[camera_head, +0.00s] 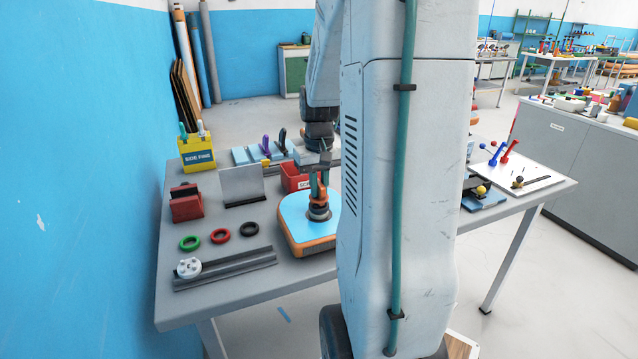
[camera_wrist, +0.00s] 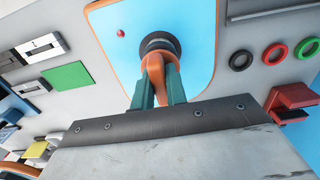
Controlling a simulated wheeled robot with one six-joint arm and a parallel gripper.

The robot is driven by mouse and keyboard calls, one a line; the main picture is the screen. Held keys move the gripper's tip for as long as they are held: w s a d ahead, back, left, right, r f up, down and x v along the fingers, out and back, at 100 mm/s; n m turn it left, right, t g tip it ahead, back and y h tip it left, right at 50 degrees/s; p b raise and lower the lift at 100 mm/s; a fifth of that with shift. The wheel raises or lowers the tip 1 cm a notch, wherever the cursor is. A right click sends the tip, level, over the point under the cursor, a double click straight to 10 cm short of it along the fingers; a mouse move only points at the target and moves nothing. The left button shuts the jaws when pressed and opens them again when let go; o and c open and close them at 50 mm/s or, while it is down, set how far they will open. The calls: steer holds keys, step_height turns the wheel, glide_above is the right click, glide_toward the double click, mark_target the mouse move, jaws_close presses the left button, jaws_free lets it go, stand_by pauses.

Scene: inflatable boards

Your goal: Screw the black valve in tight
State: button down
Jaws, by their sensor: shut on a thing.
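The inflatable board (camera_head: 295,215) has a blue top and an orange rim and lies on the grey table. The round black valve (camera_head: 319,212) sits at its surface; it also shows in the wrist view (camera_wrist: 159,42). An orange handle-like piece (camera_wrist: 154,66) stands upright over the valve and hides part of it. My gripper (camera_head: 319,188) points down above the board, its two green fingers shut on the orange piece from both sides; it also shows in the wrist view (camera_wrist: 157,82). I cannot tell how deep the valve sits in the board.
Green (camera_head: 190,243), red (camera_head: 221,235) and black (camera_head: 249,229) rings lie left of the board, behind a grey rail (camera_head: 230,268). A red box (camera_head: 294,178) stands just behind the board. A grey upright plate (camera_head: 242,186) and red block (camera_head: 186,203) stand farther left.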

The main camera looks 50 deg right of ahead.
mark_target(319, 182)
steer(key=shift+f, duration=0.25)
steer(key=c, duration=1.3)
jaws_free()
steer(key=shift+c, duration=0.2)
steer(key=shift+r, duration=3.9)
